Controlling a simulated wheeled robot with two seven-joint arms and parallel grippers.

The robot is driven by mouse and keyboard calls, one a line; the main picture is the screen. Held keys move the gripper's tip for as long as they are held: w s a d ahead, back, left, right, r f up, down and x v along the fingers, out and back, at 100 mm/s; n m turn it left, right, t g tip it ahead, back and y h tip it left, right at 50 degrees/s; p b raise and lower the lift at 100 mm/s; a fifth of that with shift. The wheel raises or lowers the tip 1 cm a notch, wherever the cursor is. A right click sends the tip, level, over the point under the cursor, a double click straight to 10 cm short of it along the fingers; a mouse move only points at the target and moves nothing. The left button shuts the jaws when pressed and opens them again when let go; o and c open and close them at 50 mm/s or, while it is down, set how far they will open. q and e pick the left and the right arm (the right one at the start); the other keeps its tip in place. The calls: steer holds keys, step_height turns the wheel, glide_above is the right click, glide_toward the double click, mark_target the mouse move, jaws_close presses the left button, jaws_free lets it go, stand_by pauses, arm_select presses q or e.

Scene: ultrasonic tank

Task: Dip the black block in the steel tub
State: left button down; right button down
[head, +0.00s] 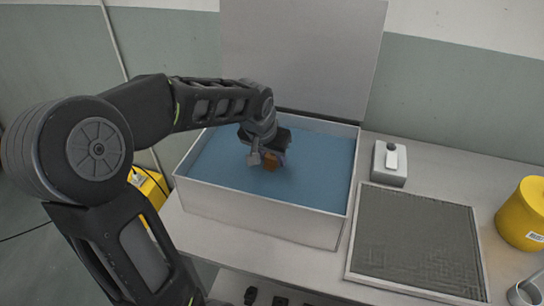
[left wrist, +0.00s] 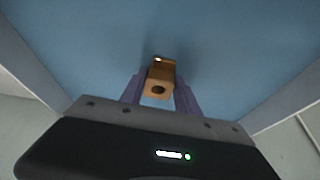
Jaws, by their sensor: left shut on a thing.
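The steel tub (head: 255,215) stands open on the bench with its lid (head: 300,55) raised behind it and blue liquid (head: 318,170) inside. My left gripper (head: 266,160) reaches over the tub's left wall and points down inside the tub outline, near the middle. It is shut on an orange-brown block (head: 272,161) with a dark round hole, which also shows between the fingers in the left wrist view (left wrist: 160,80). I cannot tell for sure whether the block touches the liquid. I see no black block. My right gripper is not in view.
A mesh-topped tray (head: 352,258) lies right of the tub. Behind it is a small white box (head: 388,168) with a dark knob. A yellow container (head: 523,215) and a metal cup (head: 524,293) stand at the right edge. A yellow case (head: 148,187) is left of the bench.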

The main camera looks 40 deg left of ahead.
mark_target(272, 157)
arm_select(q)
steer(key=shift+r+p, duration=2.35)
steer(key=shift+r, duration=1.3)
steer(key=shift+f, duration=0.1)
stand_by(0.6)
